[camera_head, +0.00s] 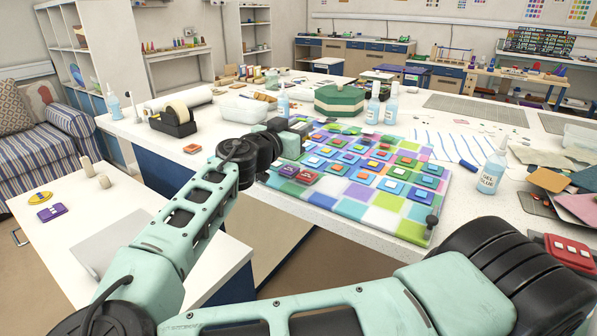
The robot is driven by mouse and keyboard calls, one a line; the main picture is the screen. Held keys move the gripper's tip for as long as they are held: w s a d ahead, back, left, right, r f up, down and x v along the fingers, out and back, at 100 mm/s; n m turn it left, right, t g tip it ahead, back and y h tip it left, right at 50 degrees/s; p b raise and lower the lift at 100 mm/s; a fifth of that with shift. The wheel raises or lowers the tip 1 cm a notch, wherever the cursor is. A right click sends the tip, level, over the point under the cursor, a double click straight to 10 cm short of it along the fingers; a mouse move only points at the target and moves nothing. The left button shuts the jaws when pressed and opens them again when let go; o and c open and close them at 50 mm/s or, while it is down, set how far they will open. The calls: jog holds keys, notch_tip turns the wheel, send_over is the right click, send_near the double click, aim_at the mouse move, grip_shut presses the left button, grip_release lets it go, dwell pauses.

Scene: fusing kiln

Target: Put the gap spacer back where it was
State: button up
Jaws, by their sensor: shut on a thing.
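My gripper (290,137) is at the far left edge of the colourful tiled glass panel (408,229), beyond my dark wrist. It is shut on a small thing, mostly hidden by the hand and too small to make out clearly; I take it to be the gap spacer. I cannot tell whether it touches the panel. The panel lies flat on the white worktable (462,200) and carries rows of small raised squares. A small dark knob (432,221) stands at its near right corner.
A tape dispenser (175,118), a green lidded box (339,100) and glue bottles (492,172) stand around the panel. A lower white side table (140,215) at left holds wooden pegs (103,182), a yellow disc (40,197) and a purple piece (52,213).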

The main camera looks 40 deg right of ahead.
notch_tip(320, 180, down, 9)
jog(key=shift+f, duration=0.1)
jog(key=o, duration=1)
jog(key=shift+p, duration=0.5)
